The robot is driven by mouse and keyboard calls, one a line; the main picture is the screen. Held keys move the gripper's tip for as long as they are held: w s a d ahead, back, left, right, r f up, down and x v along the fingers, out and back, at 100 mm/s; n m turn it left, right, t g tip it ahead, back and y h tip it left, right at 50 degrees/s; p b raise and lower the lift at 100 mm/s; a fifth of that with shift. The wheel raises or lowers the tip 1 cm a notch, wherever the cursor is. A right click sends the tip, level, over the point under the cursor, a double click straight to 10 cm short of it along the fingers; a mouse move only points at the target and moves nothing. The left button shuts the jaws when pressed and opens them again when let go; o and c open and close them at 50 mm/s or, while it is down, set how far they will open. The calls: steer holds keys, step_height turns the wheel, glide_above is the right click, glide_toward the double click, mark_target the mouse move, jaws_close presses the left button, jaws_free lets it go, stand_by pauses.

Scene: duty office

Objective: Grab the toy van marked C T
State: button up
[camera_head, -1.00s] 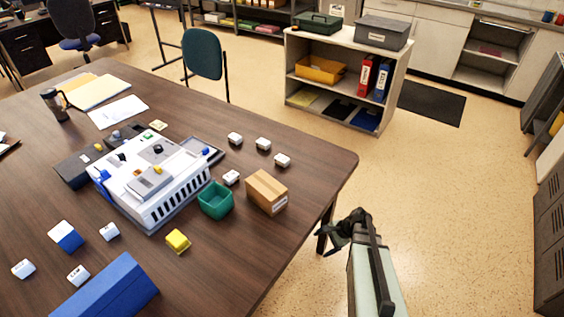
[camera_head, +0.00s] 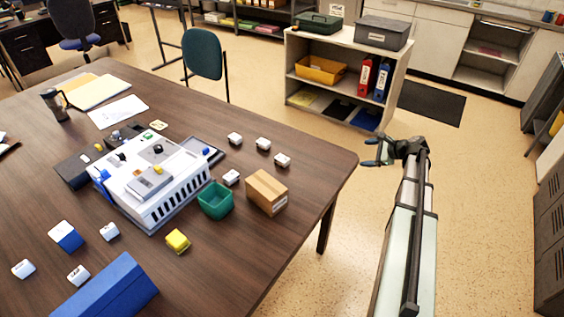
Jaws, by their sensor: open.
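Several small white toy vans stand on the brown table (camera_head: 230,280). One group is right of the white model building: vans (camera_head: 235,138), (camera_head: 263,143), (camera_head: 282,160) and a van near the green bin (camera_head: 231,177). Others stand at the near left: vans (camera_head: 109,231), (camera_head: 78,275) and (camera_head: 23,268). Their markings are too small to read, so I cannot tell which is marked C T. My gripper (camera_head: 373,156) is open and empty, just off the table's right corner, with its fingers pointing left towards the table.
The white model building (camera_head: 165,205) stands mid-table. Beside it are a green open bin (camera_head: 214,202), a cardboard box (camera_head: 267,192) and a yellow block (camera_head: 177,240). A blue box (camera_head: 115,290) lies at the near edge. A low shelf (camera_head: 330,110) stands behind the table.

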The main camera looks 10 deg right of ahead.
steer(key=w+a+r+n+g, duration=0.1)
steer(key=a+n+g, duration=0.1)
steer(key=a, duration=0.4)
steer(key=w+a+r+n+g+h, duration=0.1)
steer(key=w+a+r+n+g, duration=0.1)
steer(key=a, duration=0.4)
steer(key=w+a+r+n+g, duration=0.1)
steer(key=w+a+n, duration=0.1)
steer(key=a, duration=0.3)
steer(key=shift+a+r+n+g, duration=0.15)
steer(key=shift+a+n+g, duration=0.25)
steer(key=a+r+n+g+h, duration=0.2)
steer(key=a+r+h, duration=0.15)
steer(key=a, duration=0.35)
steer(key=a+r+n+g+h, duration=0.1)
steer(key=a+r+n+h, duration=0.1)
steer(key=a+r, duration=0.35)
glide_above(282, 158)
steer(key=shift+y, duration=0.25)
steer(key=f, duration=1)
steer(key=shift+s+d, duration=0.2)
steer(key=shift+d, duration=0.1)
steer(key=shift+w+a+f, duration=0.1)
steer(key=shift+a+f, duration=0.05)
steer(key=shift+f, duration=1.25)
steer(key=shift+w+a+f, duration=0.1)
steer(key=shift+a+f, duration=0.05)
steer(key=shift+f, duration=1.2)
steer(key=shift+c, duration=0.3)
steer(key=c, duration=1)
